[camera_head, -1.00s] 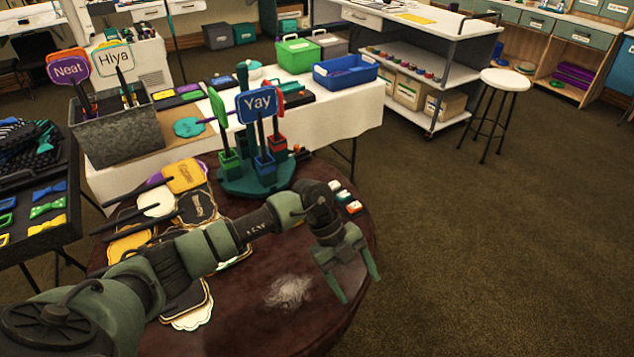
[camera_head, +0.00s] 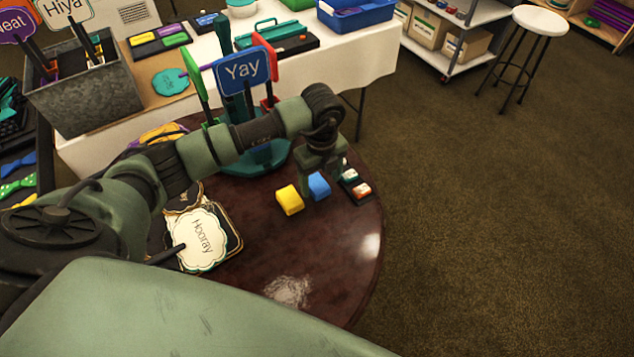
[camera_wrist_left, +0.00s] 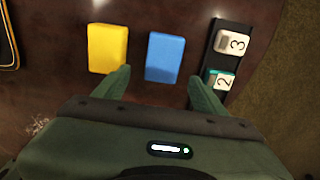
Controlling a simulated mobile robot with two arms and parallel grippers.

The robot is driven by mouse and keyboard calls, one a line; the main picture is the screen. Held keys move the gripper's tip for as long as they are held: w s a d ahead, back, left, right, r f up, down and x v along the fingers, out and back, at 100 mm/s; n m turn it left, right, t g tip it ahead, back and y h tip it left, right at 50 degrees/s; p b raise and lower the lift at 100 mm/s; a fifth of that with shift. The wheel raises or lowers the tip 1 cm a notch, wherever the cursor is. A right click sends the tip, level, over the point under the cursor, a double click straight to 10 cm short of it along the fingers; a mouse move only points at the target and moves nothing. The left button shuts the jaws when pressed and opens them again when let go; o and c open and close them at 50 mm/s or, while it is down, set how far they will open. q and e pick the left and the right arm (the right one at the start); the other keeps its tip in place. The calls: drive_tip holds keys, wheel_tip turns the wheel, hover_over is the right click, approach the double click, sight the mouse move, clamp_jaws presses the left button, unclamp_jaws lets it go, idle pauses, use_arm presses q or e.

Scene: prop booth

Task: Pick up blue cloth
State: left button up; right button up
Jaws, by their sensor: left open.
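The blue cloth (camera_head: 319,187) is a small folded block lying on the dark round table (camera_head: 345,270). It also shows in the left wrist view (camera_wrist_left: 165,57). A similar yellow folded cloth (camera_head: 289,200) lies just left of it. My left gripper (camera_head: 322,179) is open and empty, pointing down over the blue cloth. In the left wrist view, the fingertips (camera_wrist_left: 160,78) are spread to either side of the blue cloth's near end, with the left one between the yellow and blue cloths. Contact cannot be told. My right gripper is not in view.
A dark tray with numbered tags (camera_head: 355,186) sits close to the right of the blue cloth. The "Yay" sign (camera_head: 241,70) stands in a teal holder behind my arm. The table front is bare.

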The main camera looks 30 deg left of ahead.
sight(321, 188)
use_arm(q)
wheel_tip(321, 188, down, 2)
drive_tip(key=shift+w+f, duration=0.1)
drive_tip(key=shift+f, duration=0.4)
drive_tip(key=shift+c, duration=1.2)
drive_tip(key=c, duration=1.2)
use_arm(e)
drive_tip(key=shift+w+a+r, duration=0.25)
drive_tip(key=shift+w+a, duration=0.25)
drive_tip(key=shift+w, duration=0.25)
use_arm(q)
drive_tip(key=shift+r, duration=0.1)
drive_tip(key=shift+r, duration=0.6)
wheel_tip(321, 188, up, 19)
drive_tip(key=shift+f+b, duration=0.15)
drive_tip(key=shift+b, duration=0.55)
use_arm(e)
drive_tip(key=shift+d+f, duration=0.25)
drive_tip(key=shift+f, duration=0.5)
